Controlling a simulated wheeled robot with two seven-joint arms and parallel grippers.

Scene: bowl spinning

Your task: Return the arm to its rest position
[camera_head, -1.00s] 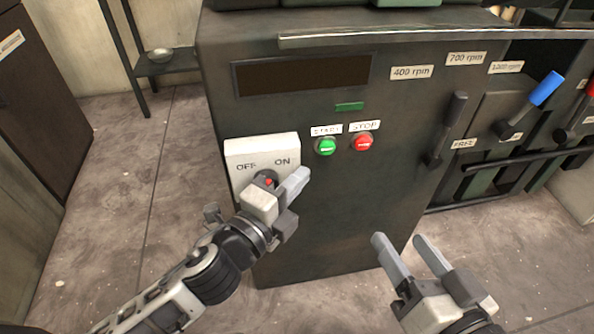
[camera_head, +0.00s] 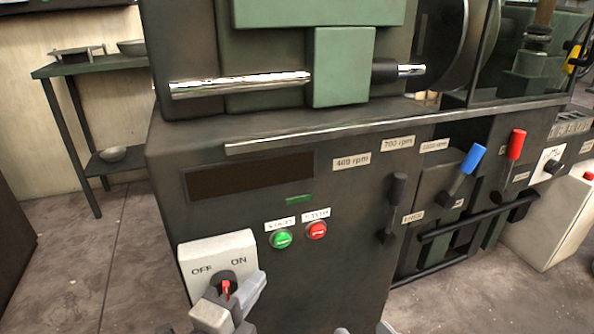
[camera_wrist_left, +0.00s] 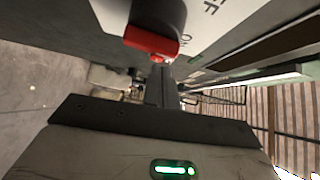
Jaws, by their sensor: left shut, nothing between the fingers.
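My left gripper (camera_head: 248,292) is at the bottom of the head view, in front of the white OFF/ON switch box (camera_head: 216,256). Its fingers are shut with nothing between them. The rotary switch (camera_head: 226,287) with its red pointer is right by the fingers; the gripper partly hides it. In the left wrist view the shut fingers (camera_wrist_left: 161,88) point toward the switch's red knob (camera_wrist_left: 150,42), close to it; contact cannot be told. My right gripper (camera_head: 362,331) shows only its two fingertips at the bottom edge, spread apart.
The dark machine cabinet (camera_head: 330,270) fills the middle, with a green start button (camera_head: 281,239) and a red stop button (camera_head: 316,230). Black, blue (camera_head: 473,158) and red (camera_head: 516,144) levers jut out at right. A shelf (camera_head: 90,66) stands at left; the floor there is free.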

